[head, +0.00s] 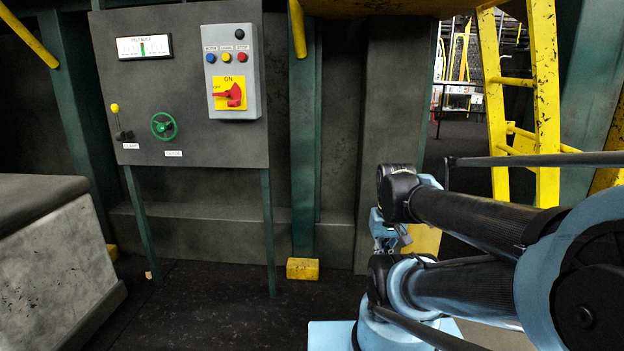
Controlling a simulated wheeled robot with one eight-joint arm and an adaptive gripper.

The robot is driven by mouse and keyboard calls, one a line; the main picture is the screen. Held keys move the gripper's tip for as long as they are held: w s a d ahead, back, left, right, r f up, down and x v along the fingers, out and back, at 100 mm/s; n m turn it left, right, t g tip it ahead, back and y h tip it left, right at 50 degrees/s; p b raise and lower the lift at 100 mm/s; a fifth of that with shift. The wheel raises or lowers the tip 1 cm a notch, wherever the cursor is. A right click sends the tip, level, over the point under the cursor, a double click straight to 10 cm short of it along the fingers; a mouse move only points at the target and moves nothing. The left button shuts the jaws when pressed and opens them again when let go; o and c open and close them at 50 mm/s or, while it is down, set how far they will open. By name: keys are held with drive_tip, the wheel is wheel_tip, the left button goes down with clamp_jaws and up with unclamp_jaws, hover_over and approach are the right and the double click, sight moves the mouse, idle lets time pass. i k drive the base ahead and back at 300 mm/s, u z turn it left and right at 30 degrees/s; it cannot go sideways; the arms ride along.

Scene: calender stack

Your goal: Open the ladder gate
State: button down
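A yellow ladder (546,95) with worn black patches stands upright at the right in the head view. Its lower part is hidden behind my arm. A thin dark bar (540,159) runs level across the ladder from the right edge and ends in a short upright piece. I cannot tell whether it is the gate or a rod of my own arm. My gripper (386,236) seems to be the small grey and light-blue part behind my folded black arm links, left of the ladder and apart from it. Its fingers are too hidden to tell open from shut.
A grey control panel (180,90) on green legs carries a switch box (233,72), a green wheel (164,126) and a yellow-knobbed lever (117,122). A grey block (55,255) stands at the left. A yellow floor block (302,269) sits by the green post. Dark floor before the panel is clear.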

sight(537, 138)
drive_tip(key=z, duration=1.25)
